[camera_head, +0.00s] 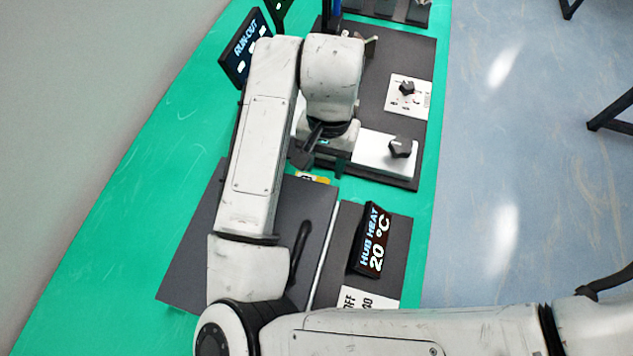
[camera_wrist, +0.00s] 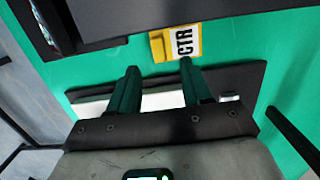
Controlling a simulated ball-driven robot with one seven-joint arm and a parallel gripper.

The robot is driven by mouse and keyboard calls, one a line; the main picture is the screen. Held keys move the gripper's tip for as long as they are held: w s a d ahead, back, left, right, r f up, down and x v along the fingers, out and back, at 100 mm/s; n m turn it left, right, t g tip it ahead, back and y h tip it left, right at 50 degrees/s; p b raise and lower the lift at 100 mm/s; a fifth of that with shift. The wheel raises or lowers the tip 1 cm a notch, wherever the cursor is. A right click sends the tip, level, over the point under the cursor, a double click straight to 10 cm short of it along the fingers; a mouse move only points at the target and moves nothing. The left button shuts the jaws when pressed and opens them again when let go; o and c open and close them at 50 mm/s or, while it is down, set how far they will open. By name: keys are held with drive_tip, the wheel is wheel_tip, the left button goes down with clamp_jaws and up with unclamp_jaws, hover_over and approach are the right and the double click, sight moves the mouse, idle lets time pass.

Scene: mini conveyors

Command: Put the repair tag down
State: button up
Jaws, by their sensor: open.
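A small yellow tag with a white label reading CTR (camera_wrist: 175,43) lies flat on the green bench top in the wrist view, just beyond my fingertips. Its yellow edge also shows in the head view (camera_head: 318,179), mostly hidden by my gripper. I cannot tell for sure that it is the repair tag. My gripper (camera_wrist: 158,82) is open in the wrist view, with its two dark green fingers well apart and nothing between them. In the head view my gripper (camera_head: 322,163) points down over the strip of green between the dark boards, largely covered by my arm.
A HUB HEAT 20 °C display (camera_head: 370,240) stands on the near dark board (camera_head: 335,285). The far dark board (camera_head: 425,60) bears white plates with black knobs (camera_head: 402,148). A RUN-OUT display (camera_head: 245,45) stands at the back left. Bare green bench (camera_head: 190,170) shows at left.

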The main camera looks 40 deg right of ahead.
sight(323, 181)
drive_tip(key=shift+s+a+f, duration=0.15)
drive_tip(key=shift+f, duration=0.75)
drive_tip(key=shift+s+a+f, duration=0.1)
drive_tip(key=shift+a+f, duration=0.05)
drive_tip(key=shift+f, duration=0.7)
drive_tip(key=shift+s+a+f, duration=0.15)
drive_tip(key=shift+f, duration=0.75)
drive_tip(key=shift+c, duration=0.3)
clamp_jaws()
